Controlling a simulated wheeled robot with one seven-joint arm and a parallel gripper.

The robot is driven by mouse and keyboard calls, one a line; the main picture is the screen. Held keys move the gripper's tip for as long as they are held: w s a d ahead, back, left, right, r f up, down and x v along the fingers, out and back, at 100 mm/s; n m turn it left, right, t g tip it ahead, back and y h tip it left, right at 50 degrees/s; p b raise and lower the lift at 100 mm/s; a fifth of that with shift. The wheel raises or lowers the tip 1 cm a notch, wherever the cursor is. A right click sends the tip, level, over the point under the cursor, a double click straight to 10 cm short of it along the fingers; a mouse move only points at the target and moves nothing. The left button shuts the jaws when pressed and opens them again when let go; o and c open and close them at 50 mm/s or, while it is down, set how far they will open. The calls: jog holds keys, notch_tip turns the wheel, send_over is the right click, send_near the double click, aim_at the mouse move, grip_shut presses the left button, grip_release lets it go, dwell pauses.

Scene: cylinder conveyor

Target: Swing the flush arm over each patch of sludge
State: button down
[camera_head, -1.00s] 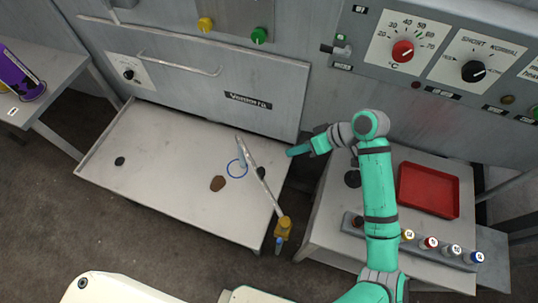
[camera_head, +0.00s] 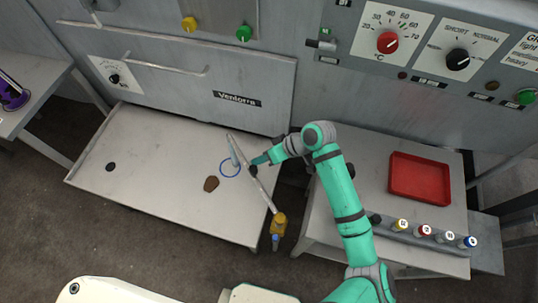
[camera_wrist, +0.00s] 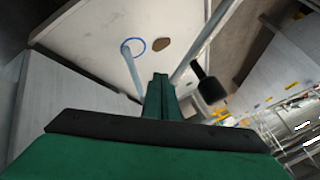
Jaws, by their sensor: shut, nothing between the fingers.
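The flush arm (camera_head: 264,192) is a pale bar on a yellow pivot (camera_head: 279,222) at the front right of a grey tray table (camera_head: 150,190). A thin spout hangs from its far end over a blue ring (camera_head: 230,169) marked on the tray. A black knob (camera_wrist: 208,88) is beside the bar, right of my gripper in the wrist view. One brown sludge patch (camera_head: 211,184) lies left of the bar, just outside the ring. My gripper (camera_head: 256,161) is shut and empty, close to the bar and knob; I cannot tell whether it touches either.
A dark round spot (camera_head: 110,167) is on the tray's left; I cannot tell what it is. A side table on the right holds a red tray (camera_head: 420,177) and a rack of several capped bottles (camera_head: 425,232). The machine's grey front (camera_head: 190,75) stands behind.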

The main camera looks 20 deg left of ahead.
aim_at(245, 164)
jog(key=shift+s+a, duration=0.2)
jog(key=shift+a, duration=0.05)
jog(key=s+a+n+g+h, duration=0.1)
jog(key=s+a+n+g, duration=0.2)
jog(key=s+a+n, duration=0.1)
jog(key=shift+s+a+n, duration=0.3)
jog(key=shift+s+a, duration=0.45)
jog(key=shift+s, duration=0.1)
jog(key=shift+r, duration=0.1)
jog(key=w+d, duration=0.1)
jog(key=w, duration=0.1)
jog(key=w+d, duration=0.1)
jog(key=w, duration=0.1)
jog(key=shift+w+d, duration=0.2)
jog(key=v, duration=0.8)
jog(key=shift+r, duration=0.35)
jog(key=shift+d, duration=0.1)
